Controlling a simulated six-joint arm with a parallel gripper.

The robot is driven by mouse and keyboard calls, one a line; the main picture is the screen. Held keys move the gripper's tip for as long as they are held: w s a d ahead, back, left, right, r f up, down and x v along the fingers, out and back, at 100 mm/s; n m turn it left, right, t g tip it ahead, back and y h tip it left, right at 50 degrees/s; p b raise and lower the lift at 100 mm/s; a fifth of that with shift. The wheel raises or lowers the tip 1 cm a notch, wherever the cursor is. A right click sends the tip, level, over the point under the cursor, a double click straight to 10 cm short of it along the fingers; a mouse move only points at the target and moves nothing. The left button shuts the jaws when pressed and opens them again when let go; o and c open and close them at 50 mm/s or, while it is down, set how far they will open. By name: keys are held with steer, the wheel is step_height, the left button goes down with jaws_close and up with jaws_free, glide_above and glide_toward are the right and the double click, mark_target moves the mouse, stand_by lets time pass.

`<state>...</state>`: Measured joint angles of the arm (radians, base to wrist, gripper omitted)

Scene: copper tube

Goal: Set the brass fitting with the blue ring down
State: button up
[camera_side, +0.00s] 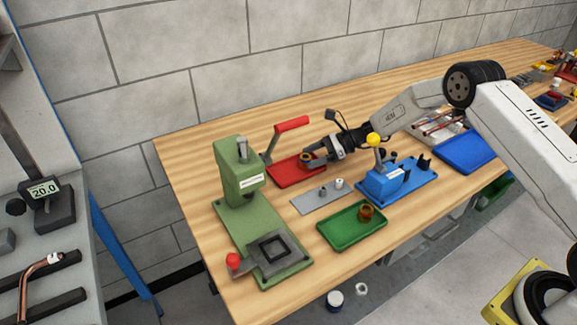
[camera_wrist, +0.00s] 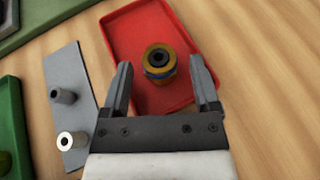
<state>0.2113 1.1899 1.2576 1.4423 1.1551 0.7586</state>
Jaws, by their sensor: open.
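The brass fitting with the blue ring (camera_wrist: 159,60) stands upright on the red tray (camera_wrist: 121,28) in the wrist view. My gripper (camera_wrist: 160,75) is open, with one finger on each side of the fitting and a gap between each finger and it. In the side view the fitting (camera_side: 305,157) shows small on the red tray (camera_side: 285,174), at the tips of my gripper (camera_side: 309,158).
A grey plate (camera_side: 303,204) with two small metal pieces lies in front of the red tray. A green tray (camera_side: 335,237) holds another brass-coloured fitting (camera_side: 366,212). A green press (camera_side: 240,185) stands left, a blue fixture (camera_side: 385,186) right.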

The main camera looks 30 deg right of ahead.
steer(key=v, duration=1.1)
stand_by(0.4)
steer(key=shift+s+a+r+n+g+h, duration=0.4)
steer(key=shift+s+a+n, duration=0.1)
steer(key=shift+n, duration=0.2)
steer(key=s+a+r+n+h, duration=0.1)
steer(key=s+r+n+h, duration=0.2)
steer(key=n, duration=0.3)
steer(key=s+a+r+n+t+h, duration=0.1)
steer(key=s+a+r+n+h, duration=0.1)
steer(key=s+r+n+h, duration=0.2)
steer(key=s+a+r+n+t+h, duration=0.1)
steer(key=s+r+n+h, duration=0.3)
steer(key=n, duration=0.6)
steer(key=shift+s+a+r, duration=0.15)
steer(key=shift+s+r, duration=0.05)
steer(key=shift+r, duration=0.35)
steer(key=shift+s+a+r, duration=0.15)
steer(key=shift+s+r, duration=0.1)
steer(key=shift+r, duration=0.25)
steer(key=s+f+g, duration=0.2)
steer(key=s+f, duration=0.2)
steer(key=s, duration=0.3)
steer(key=s+f+n+g, duration=0.1)
steer(key=s+f, duration=0.3)
steer(key=s, duration=0.3)
steer(key=shift+s+f+g+h, duration=0.3)
steer(key=shift+s+g, duration=0.1)
steer(key=shift+a, duration=0.1)
